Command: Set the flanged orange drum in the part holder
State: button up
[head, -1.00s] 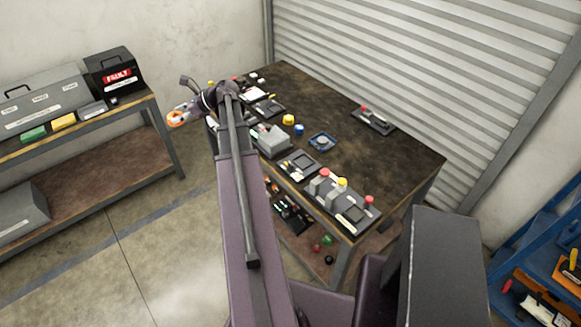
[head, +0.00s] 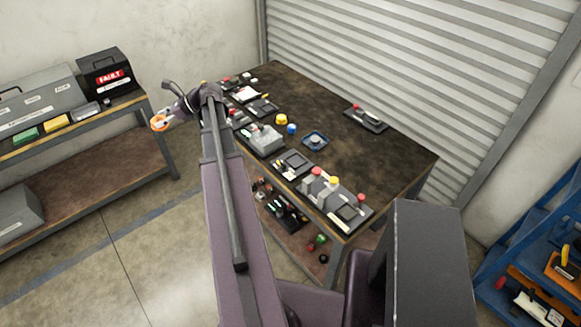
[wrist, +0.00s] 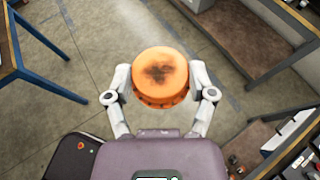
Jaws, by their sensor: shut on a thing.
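My gripper (wrist: 160,95) is shut on the orange drum (wrist: 159,74), with one finger on each side of it. In the wrist view the drum's round top faces the camera and has a dark smudge in its middle. In the head view the drum (head: 158,123) is small, held in my gripper (head: 163,118) out over the floor between the workbench and the side shelf, touching neither. I cannot tell which of the fixtures on the workbench is the part holder.
A side shelf (head: 110,165) with toolboxes stands at left. A blue rack (head: 540,235) stands at right.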

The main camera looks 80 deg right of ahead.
aim_at(296, 161)
jog(key=u, duration=0.05)
jog(key=k, duration=2.05)
jog(key=z, duration=0.8)
jog(key=i, duration=1)
